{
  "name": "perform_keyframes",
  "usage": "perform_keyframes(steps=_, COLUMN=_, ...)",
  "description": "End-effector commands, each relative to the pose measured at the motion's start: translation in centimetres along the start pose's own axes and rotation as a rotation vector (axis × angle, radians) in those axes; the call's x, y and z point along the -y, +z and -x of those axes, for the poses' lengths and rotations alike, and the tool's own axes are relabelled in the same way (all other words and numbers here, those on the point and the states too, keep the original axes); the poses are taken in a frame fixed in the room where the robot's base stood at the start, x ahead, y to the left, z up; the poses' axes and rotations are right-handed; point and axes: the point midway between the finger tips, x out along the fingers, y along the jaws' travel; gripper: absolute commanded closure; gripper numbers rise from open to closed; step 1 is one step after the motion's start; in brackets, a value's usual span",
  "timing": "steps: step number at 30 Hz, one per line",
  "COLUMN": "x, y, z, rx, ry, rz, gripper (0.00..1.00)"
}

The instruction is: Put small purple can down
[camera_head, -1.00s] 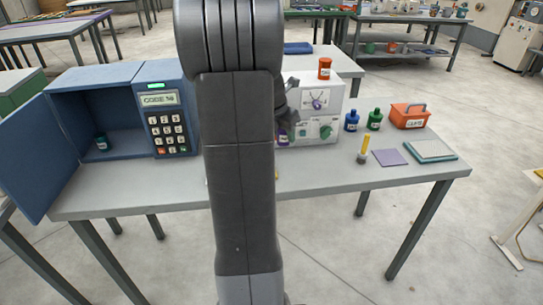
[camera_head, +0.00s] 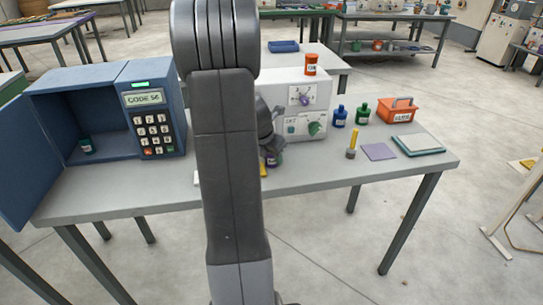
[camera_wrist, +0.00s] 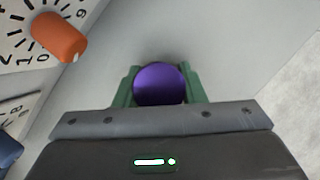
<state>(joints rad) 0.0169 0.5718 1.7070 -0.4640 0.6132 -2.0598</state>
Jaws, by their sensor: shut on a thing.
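The small purple can (camera_wrist: 160,84) is seen from above in the wrist view as a round purple top. My gripper (camera_wrist: 160,88) has its green fingers on both sides of it, shut on the can. In the head view the can (camera_head: 274,160) shows low beside my arm, in front of the white machine and just over the grey table (camera_head: 330,178). My gripper (camera_head: 268,145) is partly hidden behind my arm link. I cannot tell whether the can's base touches the table.
The white machine (camera_head: 312,93) carries an orange-red can (camera_head: 311,64). Blue (camera_head: 340,116) and green (camera_head: 363,112) bottles, an orange box (camera_head: 396,111), a purple square (camera_head: 379,151) and a tray (camera_head: 418,144) are to its right. An open blue safe (camera_head: 94,164) is left.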

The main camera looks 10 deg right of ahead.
Motion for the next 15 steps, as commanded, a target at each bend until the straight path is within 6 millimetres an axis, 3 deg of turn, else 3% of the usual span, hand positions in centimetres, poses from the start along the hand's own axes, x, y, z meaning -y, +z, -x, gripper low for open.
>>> perform_keyframes(steps=4, x=0.01, y=-0.15, z=-0.36, rx=0.0, ry=0.0, rz=0.001, gripper=0.87)
perform_keyframes(steps=5, x=0.01, y=-0.11, z=-0.27, rx=0.0, ry=0.0, rz=0.0, gripper=0.57)
perform_keyframes(steps=7, x=0.01, y=-0.11, z=-0.25, rx=0.0, ry=0.0, rz=0.0, gripper=0.44)
perform_keyframes(steps=15, x=0.0, y=-0.09, z=-0.21, rx=0.0, ry=0.0, rz=0.0, gripper=0.42)
